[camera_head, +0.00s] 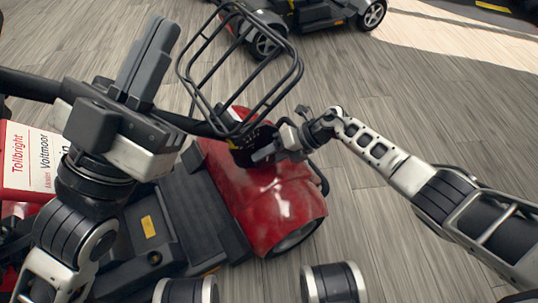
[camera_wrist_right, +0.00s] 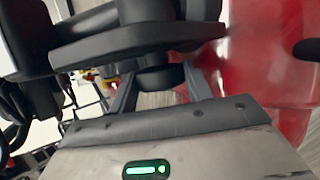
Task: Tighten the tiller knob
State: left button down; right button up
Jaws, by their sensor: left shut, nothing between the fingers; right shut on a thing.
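A red scooter (camera_head: 268,205) stands below me, with its black tiller (camera_head: 238,140) rising at the front under a wire basket. My right gripper (camera_head: 262,154) reaches in from the right at the tiller, under the basket. In the right wrist view a dark round knob (camera_wrist_right: 158,78) sits between the fingers of my right gripper (camera_wrist_right: 160,88), just under a broad black part of the tiller. The gripper is shut on this knob. In the head view the knob is hidden. My left gripper (camera_head: 157,28) is raised at the left, shut and empty, pointing up.
The black wire basket (camera_head: 240,70) stands close above the right gripper. A white sign (camera_head: 28,160) with red lettering is at the left. Another scooter (camera_head: 320,14) is parked at the top. The plank floor (camera_head: 400,110) on the right is clear.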

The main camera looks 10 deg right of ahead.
dwell(0.6)
pick_arm(q)
jog(key=shift+f, duration=0.1)
pick_arm(e)
jog(key=o, duration=1)
jog(key=shift+d, duration=0.1)
jog(key=shift+d+r, duration=0.25)
pick_arm(q)
notch_tip(320, 180, down, 10)
jog(key=n+g+y+p, duration=0.3)
jog(key=n+y+p, duration=0.2)
jog(key=n, duration=0.5)
jog(key=shift+w+d+g+y+p, duration=0.2)
jog(key=shift+g+y+p, duration=0.15)
jog(key=shift+y, duration=0.95)
pick_arm(e)
jog(key=shift+f+v, duration=0.25)
jog(key=shift+v, duration=7.3)
jog(key=shift+d, duration=0.2)
